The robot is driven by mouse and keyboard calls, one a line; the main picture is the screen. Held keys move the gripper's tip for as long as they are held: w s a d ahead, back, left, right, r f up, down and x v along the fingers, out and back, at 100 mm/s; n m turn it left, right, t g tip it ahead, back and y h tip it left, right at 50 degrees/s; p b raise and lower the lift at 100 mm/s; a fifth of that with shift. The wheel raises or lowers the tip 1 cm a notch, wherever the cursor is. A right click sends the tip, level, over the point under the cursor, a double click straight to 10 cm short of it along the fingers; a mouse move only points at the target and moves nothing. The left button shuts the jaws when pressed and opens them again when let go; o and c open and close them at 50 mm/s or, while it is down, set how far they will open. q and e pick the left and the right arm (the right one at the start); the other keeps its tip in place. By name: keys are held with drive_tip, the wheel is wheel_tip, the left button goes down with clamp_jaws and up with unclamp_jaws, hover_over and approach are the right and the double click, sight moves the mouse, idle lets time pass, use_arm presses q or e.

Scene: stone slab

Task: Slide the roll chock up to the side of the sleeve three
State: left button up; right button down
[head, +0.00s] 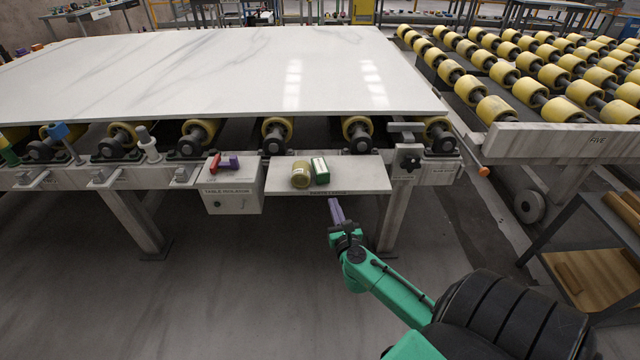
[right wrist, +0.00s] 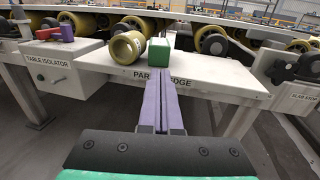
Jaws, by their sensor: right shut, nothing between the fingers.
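The sleeve three, taken to be the yellow hollow cylinder (head: 301,174), lies on its side on the white ledge; it also shows in the right wrist view (right wrist: 127,47). A green block with a pale label (head: 320,171), seemingly the roll chock, stands close at its right; it is also in the right wrist view (right wrist: 158,54). I cannot tell whether they touch. My right gripper (head: 335,207) is shut and empty, its purple fingers (right wrist: 162,95) pointing toward the block from the ledge's front edge. My left gripper is not in view.
The ledge (head: 362,180) is bare right of the block. A box marked table isolator (head: 234,200) with red and purple pieces on it (head: 224,163) stands at the left. A knobbed clamp (head: 408,160) is at the right. The stone slab (head: 200,75) lies behind on rollers.

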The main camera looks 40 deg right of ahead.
sight(323, 176)
drive_tip(key=b+x, duration=0.1)
drive_tip(key=x, duration=0.9)
drive_tip(key=shift+w, duration=0.1)
drive_tip(key=shift+x, duration=1)
